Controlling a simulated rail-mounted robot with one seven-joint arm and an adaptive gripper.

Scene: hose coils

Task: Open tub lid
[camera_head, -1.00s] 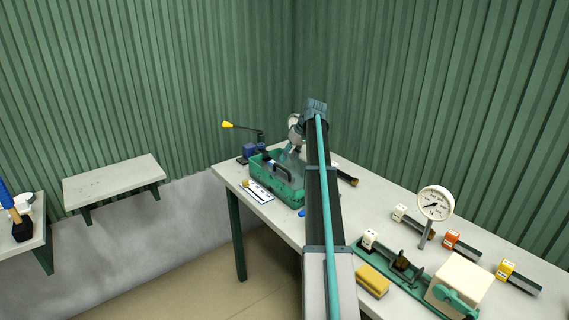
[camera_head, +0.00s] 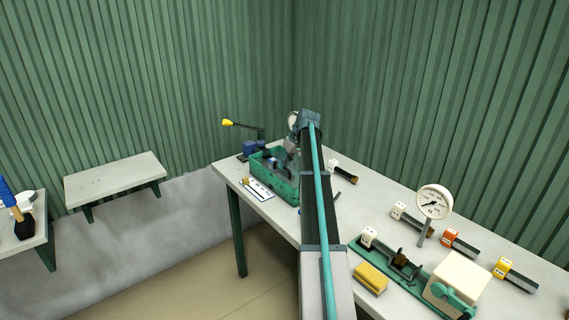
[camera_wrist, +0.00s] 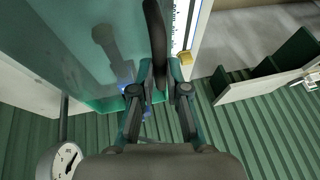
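The green tub (camera_head: 284,190) stands at the far left end of the workbench, partly hidden by my arm. Its translucent green lid (camera_wrist: 75,45) fills the upper left of the wrist view, with a dark tool-like shape showing through it. The lid's dark arched handle (camera_wrist: 156,30) runs down between my fingers. My gripper (camera_wrist: 161,78) appears closed around this handle, one finger on each side. In the head view my gripper (camera_head: 290,148) is small and partly covered by my arm, and the lid's tilt is hard to judge.
A yellow-tipped lever (camera_head: 228,123) on a blue base stands behind the tub. A white card (camera_head: 257,190) lies in front of it. A dial gauge (camera_head: 434,203), a yellow sponge-like block (camera_head: 371,278) and several small fittings occupy the right of the bench (camera_head: 345,215).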

